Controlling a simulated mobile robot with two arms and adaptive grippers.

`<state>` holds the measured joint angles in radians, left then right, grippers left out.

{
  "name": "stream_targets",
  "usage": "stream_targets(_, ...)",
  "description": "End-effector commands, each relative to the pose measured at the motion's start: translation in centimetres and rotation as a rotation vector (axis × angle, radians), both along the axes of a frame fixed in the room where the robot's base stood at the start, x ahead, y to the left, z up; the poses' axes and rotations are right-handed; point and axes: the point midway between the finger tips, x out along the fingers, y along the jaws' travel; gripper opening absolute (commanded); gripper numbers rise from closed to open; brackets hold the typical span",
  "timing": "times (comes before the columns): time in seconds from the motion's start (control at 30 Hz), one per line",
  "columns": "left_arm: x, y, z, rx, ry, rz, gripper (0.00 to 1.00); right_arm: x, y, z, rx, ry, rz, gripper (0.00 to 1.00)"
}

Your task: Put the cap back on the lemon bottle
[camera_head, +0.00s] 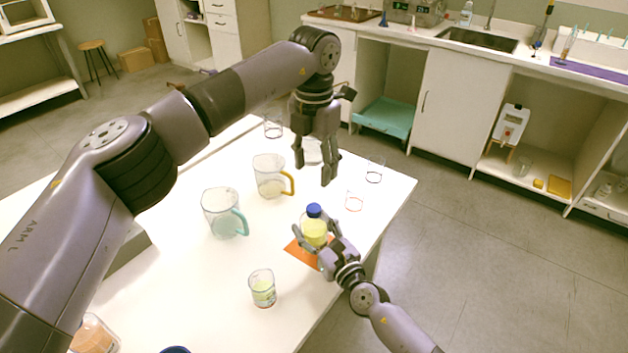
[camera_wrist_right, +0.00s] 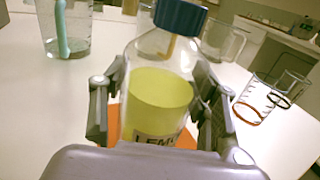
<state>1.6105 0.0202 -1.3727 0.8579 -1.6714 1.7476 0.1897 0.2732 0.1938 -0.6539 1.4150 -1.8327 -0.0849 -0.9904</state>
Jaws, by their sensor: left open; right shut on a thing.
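The lemon bottle (camera_head: 315,233) is clear with yellow liquid, and its label, partly cut off, reads "LEM" in the right wrist view (camera_wrist_right: 158,105). A blue cap (camera_head: 314,210) sits on its neck; it also shows in the right wrist view (camera_wrist_right: 181,15). I cannot tell whether it is screwed tight. My right gripper (camera_head: 313,238) is shut around the bottle's body, its fingers on either side (camera_wrist_right: 160,108). The bottle is roughly upright at the orange mat (camera_head: 294,250). My left gripper (camera_head: 314,172) is open and empty, pointing down above the table behind the bottle.
A teal-handled pitcher (camera_head: 221,215) and a yellow-handled pitcher (camera_head: 268,177) stand left of the bottle. Several empty glasses, including one with a red ring (camera_head: 354,202), stand near the table's far right edge.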

Motion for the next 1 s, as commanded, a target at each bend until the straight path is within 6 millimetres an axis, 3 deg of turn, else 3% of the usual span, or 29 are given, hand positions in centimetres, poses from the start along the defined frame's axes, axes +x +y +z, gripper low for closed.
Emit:
stream_targets(0.37,-0.01,-0.01,0.80,0.000,0.000,0.000,0.51,-0.01,-0.01,-0.01,0.000,0.000,0.000,0.00)
stream_targets(0.4,-0.01,-0.01,0.80,0.000,0.000,0.000,0.51,-0.01,-0.01,-0.01,0.000,0.000,0.000,0.57)
stream_targets(0.73,0.00,0.01,0.77,0.000,0.000,0.000,0.51,-0.01,-0.01,-0.01,0.000,0.000,0.000,0.79)
stream_targets(1.0,0.00,0.02,0.77,0.000,0.000,0.001,0.51,-0.01,-0.01,0.00,0.000,0.000,0.000,0.79)
